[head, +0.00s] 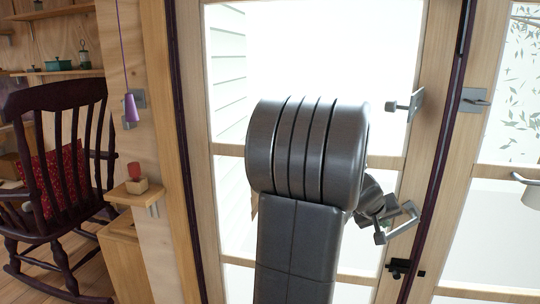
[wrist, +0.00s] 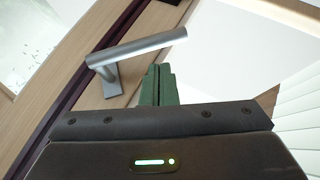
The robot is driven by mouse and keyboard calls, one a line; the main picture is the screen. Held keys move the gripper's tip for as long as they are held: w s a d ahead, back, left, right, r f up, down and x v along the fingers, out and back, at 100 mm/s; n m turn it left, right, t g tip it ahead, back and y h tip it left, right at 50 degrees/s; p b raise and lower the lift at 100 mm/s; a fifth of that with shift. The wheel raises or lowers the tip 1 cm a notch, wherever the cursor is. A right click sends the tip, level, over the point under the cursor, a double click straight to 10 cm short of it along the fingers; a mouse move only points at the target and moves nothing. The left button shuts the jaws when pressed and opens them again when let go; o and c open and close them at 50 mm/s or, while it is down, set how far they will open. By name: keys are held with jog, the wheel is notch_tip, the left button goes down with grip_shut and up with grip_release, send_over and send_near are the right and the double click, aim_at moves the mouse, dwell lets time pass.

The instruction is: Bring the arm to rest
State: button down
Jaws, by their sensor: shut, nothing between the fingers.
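My arm rises large and dark grey in the middle of the head view, in front of a glazed wooden door (head: 390,180). My gripper (wrist: 158,85) shows in the wrist view as two dark green fingers, pressed together and empty. A silver lever handle (wrist: 140,48) is close by the fingertips in that view; I cannot tell whether they touch. In the head view my arm's thick link hides much of what is behind it, and I cannot make out the fingers there. A grey lever handle (head: 404,105) shows on the door's right stile.
A dark rocking chair (head: 60,110) with a red cushion (head: 62,172) stands at the left. A small wooden shelf (head: 125,195) bears a block with a red top (head: 134,170). A purple pull (head: 131,106) hangs on a cord. A black latch (head: 400,267) sits low on the door.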

jog(key=shift+r+y+p, duration=0.4)
jog(key=shift+r+p, duration=0.05)
jog(key=shift+p, duration=1.65)
